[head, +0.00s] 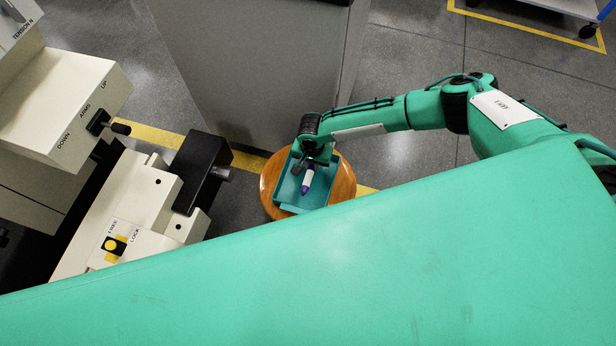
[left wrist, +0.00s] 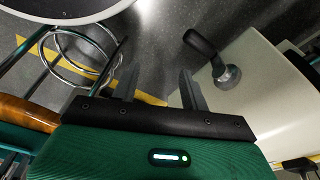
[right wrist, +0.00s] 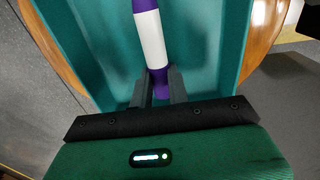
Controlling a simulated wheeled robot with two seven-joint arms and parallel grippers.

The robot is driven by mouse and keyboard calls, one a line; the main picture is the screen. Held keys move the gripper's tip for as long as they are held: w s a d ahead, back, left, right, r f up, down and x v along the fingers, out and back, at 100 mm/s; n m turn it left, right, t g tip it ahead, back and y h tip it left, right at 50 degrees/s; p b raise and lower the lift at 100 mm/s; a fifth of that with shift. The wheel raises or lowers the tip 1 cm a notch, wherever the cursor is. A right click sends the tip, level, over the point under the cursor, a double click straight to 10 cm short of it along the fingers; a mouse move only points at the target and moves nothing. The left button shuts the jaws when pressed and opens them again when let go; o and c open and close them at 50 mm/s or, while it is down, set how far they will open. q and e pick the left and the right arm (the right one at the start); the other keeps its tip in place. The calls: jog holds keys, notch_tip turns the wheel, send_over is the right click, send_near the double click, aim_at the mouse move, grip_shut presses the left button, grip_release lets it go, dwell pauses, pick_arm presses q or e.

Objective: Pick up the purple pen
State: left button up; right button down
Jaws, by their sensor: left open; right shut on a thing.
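The purple pen (head: 307,180) has a white middle band and purple ends. It is over the teal tray (head: 294,190) on the round wooden stool (head: 347,185). The right wrist view shows the pen (right wrist: 151,40) between the fingertips of my right gripper (right wrist: 158,84), which is shut on its near purple end. In the head view my right gripper (head: 312,160) is at the pen's upper end. I cannot tell whether the pen touches the tray floor. My left gripper (left wrist: 159,85) is open and empty, away from the pen; it is not visible in the head view.
A beige machine with a black knob (head: 122,128) and a black block (head: 202,170) stands left of the stool. A grey cabinet (head: 255,60) is behind the stool. In the left wrist view a black-handled lever (left wrist: 203,45) on a pale surface is close to my left gripper.

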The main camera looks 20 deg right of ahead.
aim_at(312, 166)
jog(key=c, duration=2.1)
grip_release()
jog(key=shift+r, duration=0.25)
pick_arm(q)
notch_tip(312, 166, down, 7)
jog(key=s+a+p, duration=0.1)
jog(key=s+p, duration=0.1)
jog(key=shift+s, duration=0.35)
pick_arm(e)
notch_tip(312, 166, up, 20)
jog(key=shift+f, duration=0.25)
pick_arm(q)
jog(key=shift+a, duration=0.1)
